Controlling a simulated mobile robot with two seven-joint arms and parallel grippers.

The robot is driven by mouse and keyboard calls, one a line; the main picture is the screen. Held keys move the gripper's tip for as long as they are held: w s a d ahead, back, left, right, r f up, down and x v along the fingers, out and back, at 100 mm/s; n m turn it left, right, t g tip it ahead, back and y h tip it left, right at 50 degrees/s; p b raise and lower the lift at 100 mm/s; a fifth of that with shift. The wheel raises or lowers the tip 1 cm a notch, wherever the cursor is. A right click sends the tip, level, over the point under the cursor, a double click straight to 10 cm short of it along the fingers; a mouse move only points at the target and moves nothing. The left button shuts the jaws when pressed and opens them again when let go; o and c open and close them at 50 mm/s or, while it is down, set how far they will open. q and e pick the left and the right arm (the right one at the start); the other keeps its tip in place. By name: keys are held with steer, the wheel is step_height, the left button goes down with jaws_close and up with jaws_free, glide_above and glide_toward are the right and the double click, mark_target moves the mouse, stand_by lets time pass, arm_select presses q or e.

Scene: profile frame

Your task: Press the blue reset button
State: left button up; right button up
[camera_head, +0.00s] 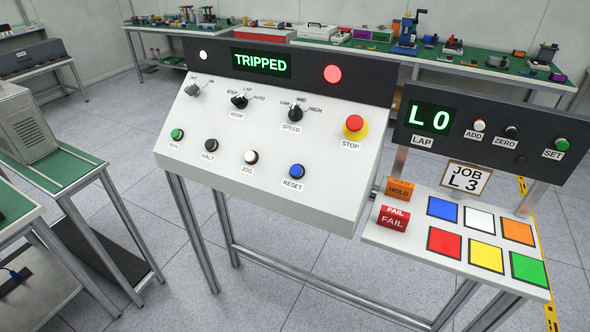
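The blue reset button (297,171) sits at the lower right of the sloped white control panel (225,170), above a label reading RESET. The panel's display (261,63) reads TRIPPED in green, and a red lamp (332,74) beside it looks lit. The red STOP button (354,123) on its yellow base is up and to the right of the blue button. The white JOG button (251,157) is just left of the blue one. Neither of my grippers is in view.
Green RUN (177,134) and black HALT (211,145) buttons and MODE (240,101) and SPEED (295,113) knobs share the panel. A lap counter box (480,125) reading L0 and a shelf with coloured squares (445,245) stand at right. Floor in front is open.

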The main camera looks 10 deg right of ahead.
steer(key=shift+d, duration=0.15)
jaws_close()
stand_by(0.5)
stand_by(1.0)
